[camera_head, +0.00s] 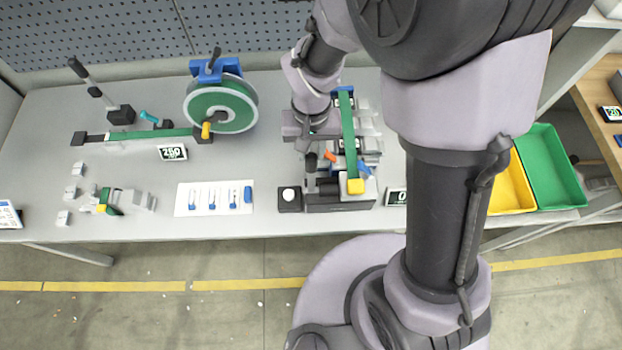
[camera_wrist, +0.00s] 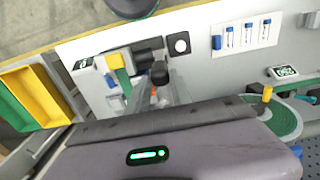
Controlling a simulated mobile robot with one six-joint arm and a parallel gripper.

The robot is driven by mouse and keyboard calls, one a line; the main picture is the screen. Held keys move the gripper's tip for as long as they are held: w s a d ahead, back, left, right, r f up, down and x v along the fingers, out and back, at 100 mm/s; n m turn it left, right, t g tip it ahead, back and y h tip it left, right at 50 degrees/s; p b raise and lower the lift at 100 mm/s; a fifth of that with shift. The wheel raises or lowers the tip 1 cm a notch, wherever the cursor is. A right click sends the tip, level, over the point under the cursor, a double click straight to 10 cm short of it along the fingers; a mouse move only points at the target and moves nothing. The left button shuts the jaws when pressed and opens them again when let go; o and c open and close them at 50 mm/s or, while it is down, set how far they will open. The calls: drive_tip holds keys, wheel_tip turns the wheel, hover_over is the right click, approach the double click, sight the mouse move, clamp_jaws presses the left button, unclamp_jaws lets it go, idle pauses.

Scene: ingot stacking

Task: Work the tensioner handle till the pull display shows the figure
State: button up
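The tensioner (camera_head: 338,203) is a dark grey unit at the table's front edge with a yellow block (camera_head: 355,186) on it. Its handle (camera_head: 311,161) has a black knob, also seen in the wrist view (camera_wrist: 160,70). The small display (camera_head: 397,197) to its right seems to read 0; my arm partly hides it. The green strap (camera_head: 348,128) runs from the tensioner over the grey ingots. My gripper (camera_head: 311,134) is just behind the knob; in the wrist view its fingers (camera_wrist: 160,92) look apart, with the knob beyond their tips. I see no grip on it.
A box with a white button (camera_head: 290,196) stands left of the tensioner. A picture card (camera_head: 214,198) lies further left. A green strap reel (camera_head: 221,104) and another display (camera_head: 172,153) stand back left. Yellow (camera_head: 512,188) and green (camera_head: 548,170) bins are at right.

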drive_tip(key=shift+c, duration=0.9)
drive_tip(key=shift+s+f+b, duration=0.1)
drive_tip(key=shift+f+b, duration=0.05)
drive_tip(key=shift+b, duration=0.2)
drive_tip(key=s+t+b, duration=0.3)
drive_tip(key=s+b, duration=0.3)
drive_tip(key=b, duration=0.3)
drive_tip(key=shift+s+a+f, duration=0.2)
drive_tip(key=shift+f, duration=0.15)
